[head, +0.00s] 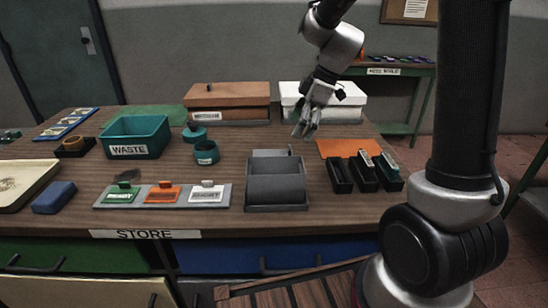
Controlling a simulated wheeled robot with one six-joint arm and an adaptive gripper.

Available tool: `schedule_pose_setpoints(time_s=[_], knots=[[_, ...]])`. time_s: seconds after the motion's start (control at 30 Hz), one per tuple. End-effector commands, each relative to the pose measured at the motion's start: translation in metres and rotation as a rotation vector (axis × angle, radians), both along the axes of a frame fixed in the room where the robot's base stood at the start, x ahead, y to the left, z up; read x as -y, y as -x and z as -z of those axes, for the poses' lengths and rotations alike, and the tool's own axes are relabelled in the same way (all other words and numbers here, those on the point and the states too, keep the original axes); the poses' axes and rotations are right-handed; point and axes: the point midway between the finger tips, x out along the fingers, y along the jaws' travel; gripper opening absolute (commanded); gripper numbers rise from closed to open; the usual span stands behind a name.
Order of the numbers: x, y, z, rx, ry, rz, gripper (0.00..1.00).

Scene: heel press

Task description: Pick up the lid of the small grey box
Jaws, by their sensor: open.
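A small grey box (275,190) stands near the front edge of the table, right of centre. A flat grey piece with a small dark upright part (272,154) shows at its back edge; I cannot tell for sure whether this is the lid. My gripper (304,131) is open and empty. It points down, behind and a little right of the grey box, in front of the white box. It appears apart from the grey box. The gap between its fingers is small in this view.
A white lidded box (325,101) and a brown lidded box (228,100) stand at the back. Black narrow bins (366,177) and an orange mat (348,147) are on the right. A grey tray with labelled blocks (165,193) and a green WASTE bin (136,137) are left.

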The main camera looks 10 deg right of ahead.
Motion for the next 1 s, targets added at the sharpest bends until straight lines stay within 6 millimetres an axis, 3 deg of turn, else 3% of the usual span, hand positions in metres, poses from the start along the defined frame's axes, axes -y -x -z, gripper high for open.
schedule_pose_setpoints(time_s=[0.6,0.87,1.0], knots=[[-0.028,-0.008,0.075,0.005,-0.004,-0.033,0.81],[-0.029,-0.008,0.079,0.006,-0.005,-0.031,0.81],[-0.029,-0.008,0.079,0.006,-0.005,-0.031,0.59]])
